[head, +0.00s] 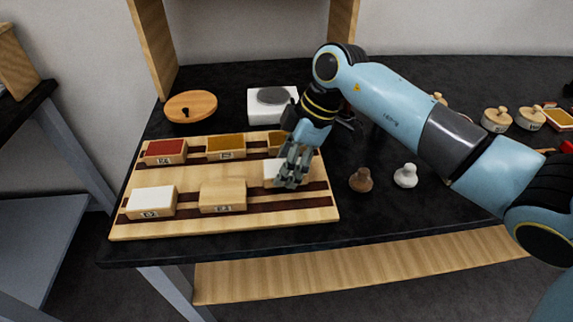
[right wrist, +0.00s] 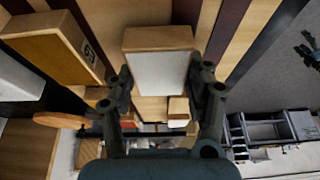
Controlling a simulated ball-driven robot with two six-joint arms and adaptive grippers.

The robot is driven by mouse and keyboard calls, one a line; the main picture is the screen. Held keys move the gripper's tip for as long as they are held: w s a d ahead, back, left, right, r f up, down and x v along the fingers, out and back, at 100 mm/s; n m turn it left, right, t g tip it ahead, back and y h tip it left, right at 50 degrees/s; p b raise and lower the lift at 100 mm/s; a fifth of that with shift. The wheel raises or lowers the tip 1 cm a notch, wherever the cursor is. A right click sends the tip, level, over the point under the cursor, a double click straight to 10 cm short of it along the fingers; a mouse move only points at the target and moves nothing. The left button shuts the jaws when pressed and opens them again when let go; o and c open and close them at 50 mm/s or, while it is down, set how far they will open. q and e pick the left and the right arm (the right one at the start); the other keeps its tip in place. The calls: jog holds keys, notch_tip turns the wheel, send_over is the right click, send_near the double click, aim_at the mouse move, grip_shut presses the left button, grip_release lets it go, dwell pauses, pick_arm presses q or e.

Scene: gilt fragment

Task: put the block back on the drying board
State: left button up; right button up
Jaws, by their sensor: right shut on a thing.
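The drying board (head: 270,213) is pale wood with dark strips and lies on the black table. My right gripper (head: 287,180) reaches down over its right part, shut on a white-topped block (head: 271,171). In the right wrist view that block (right wrist: 158,70) sits between the two fingers, its white face and wooden side showing. The fingers partly hide the block in the head view, and I cannot tell whether it touches the board. My left gripper is not in view.
On the board are a red block (head: 165,149), an ochre block (head: 226,145), another ochre block (head: 276,138), a white block (head: 152,199) and a plain wooden block (head: 223,194). Brown (head: 361,180) and white (head: 405,176) knobbed pieces stand right of it. A round wooden lid (head: 191,105) stands behind.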

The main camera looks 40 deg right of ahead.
jog(key=shift+f, duration=0.4)
jog(key=shift+f, duration=0.1)
jog(key=o, duration=1.4)
jog(key=v, duration=1.2)
jog(key=shift+s, duration=0.1)
